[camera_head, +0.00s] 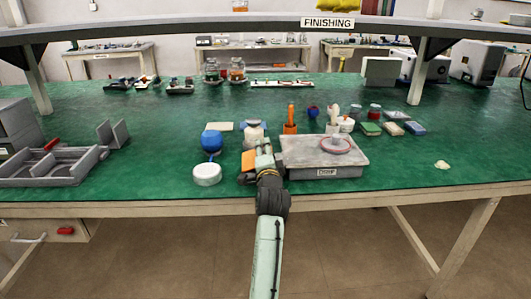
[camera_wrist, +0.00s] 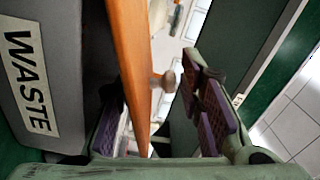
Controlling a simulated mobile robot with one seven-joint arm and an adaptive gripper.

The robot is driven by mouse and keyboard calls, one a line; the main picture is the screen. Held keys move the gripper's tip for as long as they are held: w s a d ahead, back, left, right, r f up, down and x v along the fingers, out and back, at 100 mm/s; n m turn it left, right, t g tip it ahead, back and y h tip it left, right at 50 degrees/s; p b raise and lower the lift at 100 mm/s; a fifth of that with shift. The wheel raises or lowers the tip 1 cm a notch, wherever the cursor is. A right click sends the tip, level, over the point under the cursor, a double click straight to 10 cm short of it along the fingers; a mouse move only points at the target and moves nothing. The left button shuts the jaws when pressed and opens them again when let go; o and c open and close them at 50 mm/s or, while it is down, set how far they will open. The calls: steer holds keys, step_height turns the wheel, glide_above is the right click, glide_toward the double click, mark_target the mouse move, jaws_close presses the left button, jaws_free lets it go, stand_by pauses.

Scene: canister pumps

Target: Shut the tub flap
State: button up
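A grey tub with a WASTE label (camera_wrist: 30,75) fills the left of the wrist view. An orange flap (camera_wrist: 135,75) runs alongside it, seen nearly edge-on, with a small pale knob (camera_wrist: 163,80) beside its face. My gripper (camera_wrist: 160,115) has its purple-padded fingers spread, one on each side of the flap's near end. I cannot tell whether a finger touches it. In the head view my gripper (camera_head: 260,152) is at the table's front, and an orange panel (camera_head: 248,160) shows just left of it. My gripper hides most of what lies there, and the flap's angle is unclear.
A large grey box (camera_head: 310,165) with a red ring on it stands right beside my gripper. A white round container (camera_head: 207,175) and a blue ball-like item (camera_head: 211,140) are to the left. A grey divided tray (camera_head: 50,168) lies far left. The front right of the green table is mostly clear.

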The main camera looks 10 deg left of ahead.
steer(key=shift+d, duration=0.15)
steer(key=shift+r, duration=0.45)
step_height(320, 180, up, 9)
steer(key=shift+r, duration=0.1)
steer(key=shift+c, duration=0.3)
